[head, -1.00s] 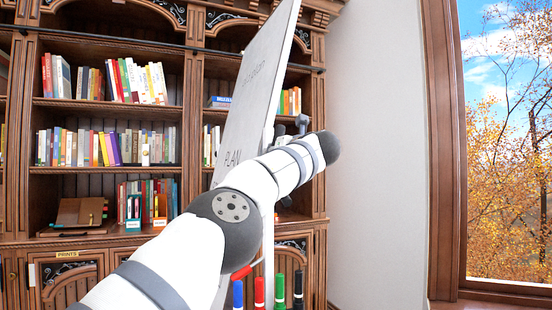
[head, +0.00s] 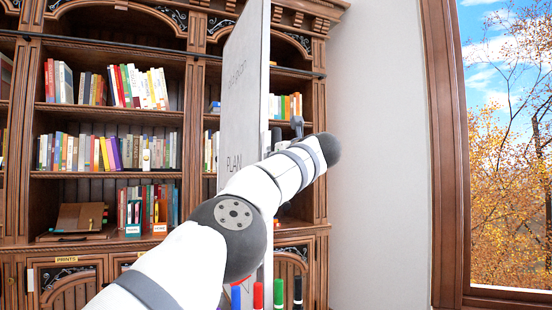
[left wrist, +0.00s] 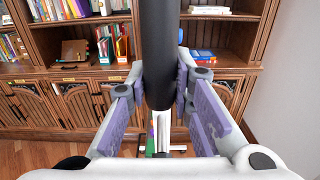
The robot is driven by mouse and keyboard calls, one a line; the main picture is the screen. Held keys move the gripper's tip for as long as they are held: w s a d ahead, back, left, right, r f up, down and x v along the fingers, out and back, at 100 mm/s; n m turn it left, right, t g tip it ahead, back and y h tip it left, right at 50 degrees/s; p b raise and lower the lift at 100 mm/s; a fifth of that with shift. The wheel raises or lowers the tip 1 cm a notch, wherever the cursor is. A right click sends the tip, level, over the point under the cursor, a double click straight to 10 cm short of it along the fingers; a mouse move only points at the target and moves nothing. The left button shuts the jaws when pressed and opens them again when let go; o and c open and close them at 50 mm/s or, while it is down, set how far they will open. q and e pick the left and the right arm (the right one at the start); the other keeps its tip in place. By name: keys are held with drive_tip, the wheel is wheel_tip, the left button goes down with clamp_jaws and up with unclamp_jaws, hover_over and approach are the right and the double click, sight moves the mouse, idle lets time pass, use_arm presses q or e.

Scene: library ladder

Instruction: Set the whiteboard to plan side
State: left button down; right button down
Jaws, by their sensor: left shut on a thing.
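The whiteboard (head: 240,110) stands nearly upright in the head view, seen almost edge-on. How the bar joins the board is hidden. In the head view the arm mostly hides this gripper. My right gripper is in neither view.
Several markers, among them a red one (head: 258,296) and a green one (head: 278,294), stand low at the board. A wooden bookcase (head: 107,110) fills the back. A pale wall (head: 385,150) and a window (head: 508,150) are at the right.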

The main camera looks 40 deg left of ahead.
use_arm(q)
drive_tip(key=c, duration=1.5)
unclamp_jaws()
drive_tip(key=shift+r, duration=0.25)
drive_tip(key=shift+o, duration=0.5)
drive_tip(key=shift+f, duration=0.15)
drive_tip(key=shift+s+d, duration=0.15)
drive_tip(key=shift+d, duration=0.4)
drive_tip(key=v, duration=1.1)
drive_tip(key=shift+a, duration=0.1)
